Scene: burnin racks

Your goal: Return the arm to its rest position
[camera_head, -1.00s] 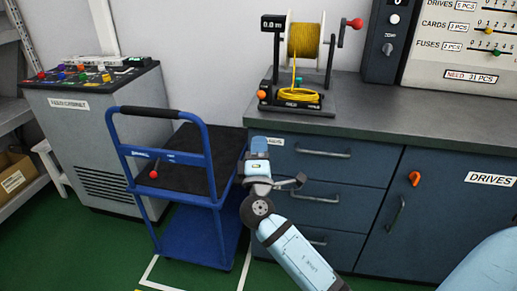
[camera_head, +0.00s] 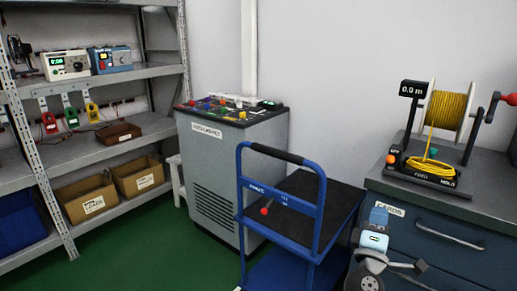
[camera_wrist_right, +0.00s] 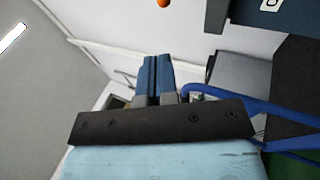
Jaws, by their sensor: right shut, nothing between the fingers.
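My right gripper (camera_head: 378,214) shows at the lower right of the head view, light blue with darker blue fingers pointing up. It is in front of the drawer cabinet (camera_head: 468,252), just right of the blue cart (camera_head: 322,212). In the right wrist view the two blue fingers (camera_wrist_right: 156,72) lie side by side, shut and empty. The rest of the right arm runs out of the head view at the bottom. My left gripper is not in view.
A yellow cable spool (camera_head: 449,110) stands on the counter (camera_head: 484,190). A grey labelled cabinet (camera_head: 236,173) stands behind the cart. A metal shelf (camera_head: 110,77) with devices, coloured meters and cardboard boxes (camera_head: 88,196) is at the left. Green floor is clear in front of it.

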